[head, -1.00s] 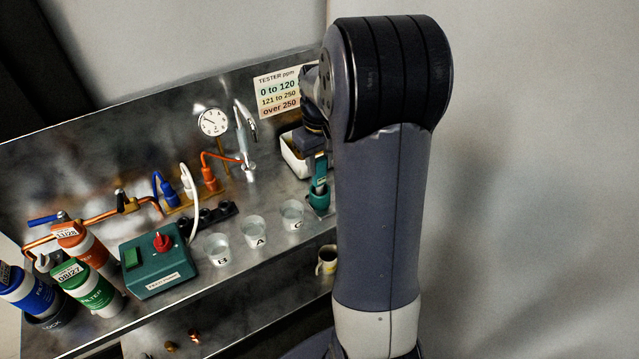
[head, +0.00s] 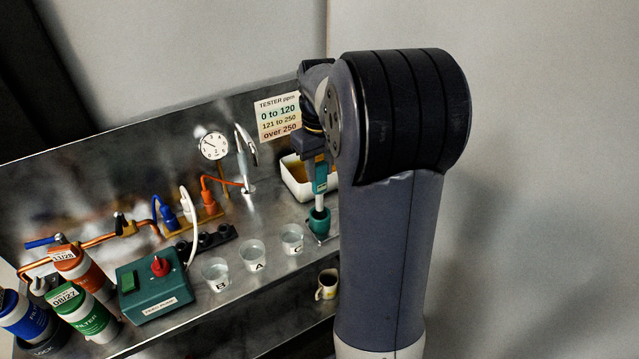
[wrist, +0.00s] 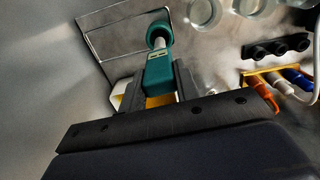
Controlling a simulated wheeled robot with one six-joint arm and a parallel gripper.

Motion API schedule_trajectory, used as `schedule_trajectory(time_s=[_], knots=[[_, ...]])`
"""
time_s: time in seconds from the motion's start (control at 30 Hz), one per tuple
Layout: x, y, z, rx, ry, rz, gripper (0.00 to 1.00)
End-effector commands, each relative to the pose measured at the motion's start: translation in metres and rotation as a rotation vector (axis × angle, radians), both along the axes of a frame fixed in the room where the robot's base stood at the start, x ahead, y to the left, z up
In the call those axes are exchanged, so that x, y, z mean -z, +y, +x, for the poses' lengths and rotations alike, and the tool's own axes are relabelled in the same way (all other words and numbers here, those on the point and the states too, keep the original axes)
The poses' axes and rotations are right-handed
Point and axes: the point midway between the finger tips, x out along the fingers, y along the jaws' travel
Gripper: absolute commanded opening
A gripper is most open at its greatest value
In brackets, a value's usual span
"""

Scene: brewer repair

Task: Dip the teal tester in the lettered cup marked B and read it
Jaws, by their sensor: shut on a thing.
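The teal tester (head: 320,181) is upright in my gripper (head: 318,165), with its pale lower stem pointing down over a small teal holder (head: 319,221). In the wrist view my gripper (wrist: 160,90) is shut on the tester (wrist: 158,70), and the round holder (wrist: 159,35) lies just beyond its tip. Whether the tip is still inside the holder I cannot tell. Cup B (head: 216,275) stands on the bench left of cup A (head: 252,256) and cup C (head: 292,240). All three are clear.
A teal control box (head: 155,288) stands left of cup B, with filter canisters (head: 83,309) farther left. A black socket strip (head: 207,239) lies behind the cups. A white tray (head: 296,180) is behind the tester, a mug (head: 326,285) below. The tester chart (head: 278,117) is on the wall.

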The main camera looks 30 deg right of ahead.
Motion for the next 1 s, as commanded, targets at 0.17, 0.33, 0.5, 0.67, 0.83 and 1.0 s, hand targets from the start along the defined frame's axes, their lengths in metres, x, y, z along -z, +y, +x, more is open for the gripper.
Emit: schedule_trajectory(time_s=[0.17,0.33,0.5,0.67,0.83,1.0], knots=[[-0.031,0.0,0.001,0.0,-0.002,-0.001,0.0],[-0.049,0.0,0.0,0.0,0.001,0.0,0.0],[-0.061,0.0,0.0,0.0,0.001,0.0,0.0],[-0.07,0.0,0.0,0.0,0.001,0.0,0.0],[-0.08,0.0,0.0,0.0,0.001,0.0,0.0],[-0.091,0.0,0.0,0.0,0.001,0.0,0.0]])
